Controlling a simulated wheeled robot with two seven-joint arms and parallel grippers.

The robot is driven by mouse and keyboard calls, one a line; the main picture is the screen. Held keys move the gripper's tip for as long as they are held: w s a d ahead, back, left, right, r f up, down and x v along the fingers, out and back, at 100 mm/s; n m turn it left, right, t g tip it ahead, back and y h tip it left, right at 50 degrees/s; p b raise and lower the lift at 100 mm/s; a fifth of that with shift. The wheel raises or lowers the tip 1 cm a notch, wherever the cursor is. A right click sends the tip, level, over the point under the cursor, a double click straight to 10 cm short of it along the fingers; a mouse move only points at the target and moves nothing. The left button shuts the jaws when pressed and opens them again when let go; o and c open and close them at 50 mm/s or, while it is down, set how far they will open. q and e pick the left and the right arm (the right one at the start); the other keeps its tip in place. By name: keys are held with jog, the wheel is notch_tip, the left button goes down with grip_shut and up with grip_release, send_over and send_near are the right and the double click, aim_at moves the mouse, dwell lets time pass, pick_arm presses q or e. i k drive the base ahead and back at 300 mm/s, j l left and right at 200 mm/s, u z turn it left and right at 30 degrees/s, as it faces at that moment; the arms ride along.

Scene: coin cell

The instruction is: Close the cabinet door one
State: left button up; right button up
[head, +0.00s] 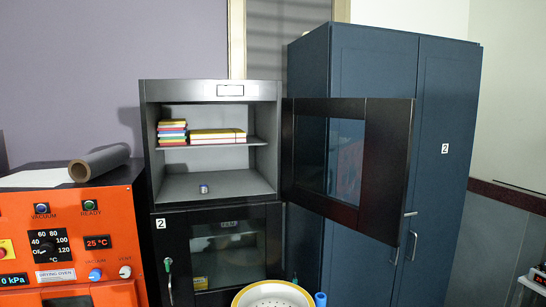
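A dark grey two-part cabinet (148,140) stands in the middle of the head view. Its upper compartment is uncovered. The upper door (385,150), black-framed with a glass pane, is swung wide open to the right, and its left edge is by the cabinet's right side. I see no "1" label on it. The lower door (178,235) is shut, with a "2" label and a green-marked handle (168,267) on its left. Neither of my grippers shows in the head view.
A tall blue cabinet (350,80), also labelled "2", stands behind the open door. An orange drying oven (70,235) with a dark roll (100,162) on top is at left. Colourful boxes (172,132) and a small can (204,189) are inside. A round perforated item (272,297) is in front.

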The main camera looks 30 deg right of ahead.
aim_at(380, 216)
jog(key=i+l+u, duration=0.15)
jog(key=l, duration=0.45)
jog(key=i+l+u, duration=0.1)
jog(key=l, duration=0.45)
jog(key=i+l+u, duration=0.15)
jog(key=l, duration=0.5)
jog(key=i+l+u, duration=0.15)
jog(key=l, duration=0.45)
jog(key=i+l+u, duration=0.15)
jog(key=l, duration=1.3)
